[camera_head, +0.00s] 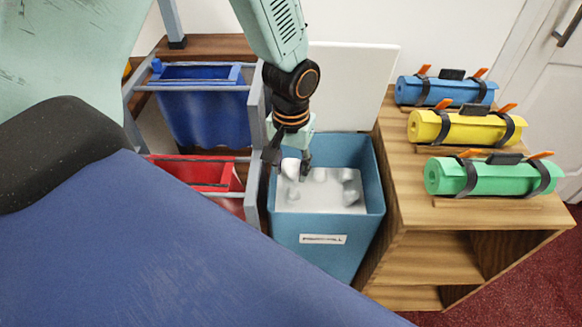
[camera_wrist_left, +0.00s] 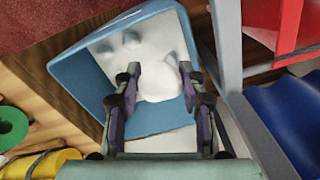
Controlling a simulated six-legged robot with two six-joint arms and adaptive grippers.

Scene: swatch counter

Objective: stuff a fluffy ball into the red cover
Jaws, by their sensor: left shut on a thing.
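My left gripper (camera_head: 287,163) points down over the teal bin and is shut on a white fluffy ball (camera_head: 290,169). In the left wrist view the same ball (camera_wrist_left: 158,84) sits between the two fingers. It is at the bin's opening; I cannot tell if it touches the fill below. The red cover (camera_head: 197,172) hangs in a grey frame left of the bin, partly hidden by a large blue surface. It also shows at the top right of the left wrist view (camera_wrist_left: 287,22). My right gripper is not in view.
The teal bin (camera_head: 325,246) holds several more white balls, and its pale lid (camera_head: 350,85) stands open behind. A blue cover (camera_head: 208,118) hangs behind the red one. Blue, yellow and green rolls (camera_head: 490,178) lie strapped on the wooden shelf at right.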

